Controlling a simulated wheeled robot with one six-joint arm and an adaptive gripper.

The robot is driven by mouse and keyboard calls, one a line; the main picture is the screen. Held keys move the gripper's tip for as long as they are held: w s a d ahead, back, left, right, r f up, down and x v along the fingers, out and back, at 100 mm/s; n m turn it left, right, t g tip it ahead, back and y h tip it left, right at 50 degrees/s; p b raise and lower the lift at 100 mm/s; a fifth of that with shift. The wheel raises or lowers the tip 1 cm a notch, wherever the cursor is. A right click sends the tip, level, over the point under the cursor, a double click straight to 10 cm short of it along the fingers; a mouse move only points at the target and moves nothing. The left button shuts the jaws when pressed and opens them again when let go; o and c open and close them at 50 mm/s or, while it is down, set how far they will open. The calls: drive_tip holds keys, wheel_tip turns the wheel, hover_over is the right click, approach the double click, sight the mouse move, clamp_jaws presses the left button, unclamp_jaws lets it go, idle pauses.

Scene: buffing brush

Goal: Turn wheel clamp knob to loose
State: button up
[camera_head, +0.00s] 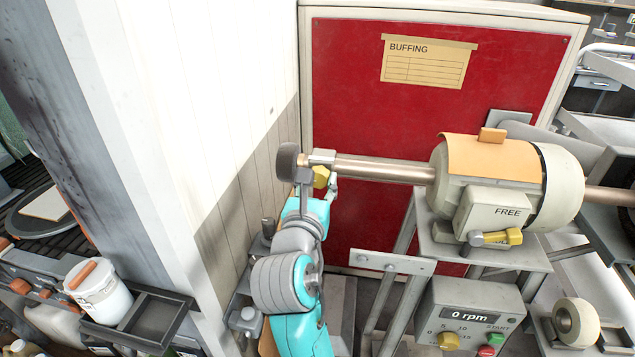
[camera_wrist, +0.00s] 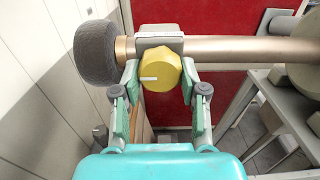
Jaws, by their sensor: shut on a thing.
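The wheel clamp knob (camera_wrist: 158,70) is yellow and faceted, with a white pointer line that lies about level and points left in the wrist view. It sits on a grey clamp block (camera_wrist: 160,42) on the shaft (camera_wrist: 235,49), beside the dark buffing wheel (camera_wrist: 96,52). My gripper (camera_wrist: 159,80) has one finger on each side of the knob and is shut on it. In the head view the knob (camera_head: 321,177) shows at the end of my arm, partly covered by my gripper (camera_head: 321,186).
The motor (camera_head: 490,165) has a FREE sign and a yellow-handled lever (camera_head: 497,238). A control box (camera_head: 470,315) reads 0 rpm. A white panelled wall (camera_head: 235,90) stands close on the left, and a red board (camera_head: 350,80) stands behind the shaft.

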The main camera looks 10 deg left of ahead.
drive_tip(key=shift+f, duration=0.15)
drive_tip(key=o, duration=1.1)
drive_tip(key=shift+o, duration=0.2)
drive_tip(key=shift+s, duration=0.15)
drive_tip(key=s, duration=1.1)
drive_tip(key=shift+s+a, duration=0.25)
drive_tip(key=shift+s, duration=0.15)
